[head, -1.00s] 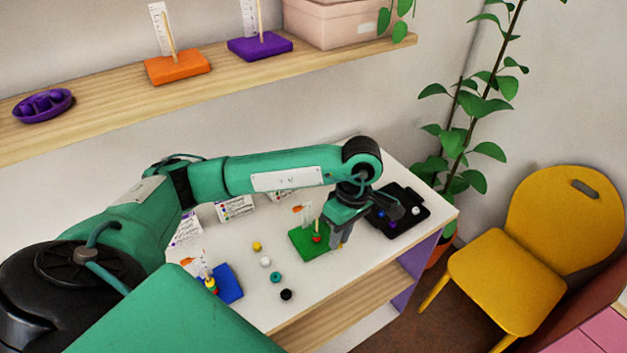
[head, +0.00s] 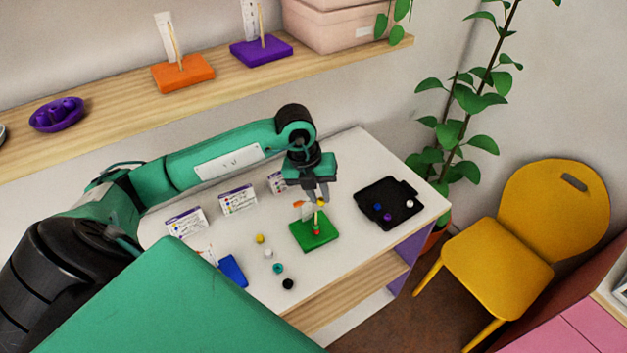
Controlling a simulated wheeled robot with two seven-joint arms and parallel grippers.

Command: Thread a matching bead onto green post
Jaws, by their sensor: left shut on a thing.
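The green board (head: 314,241) lies on the white table with an upright post. A red bead (head: 317,232) sits low on this post. My left gripper (head: 321,199) is just above the board, fingers pointing down at the top of the post. Loose yellow (head: 260,239), white (head: 268,254), teal (head: 278,268) and black (head: 288,284) beads lie left of the board. My right gripper is not in view.
A black tray (head: 396,222) on the right holds blue, purple and white beads. A blue board (head: 233,271) is at the left, partly hidden. Several printed cards (head: 238,201) stand at the back. A shelf (head: 110,107) runs above. The table between board and tray is clear.

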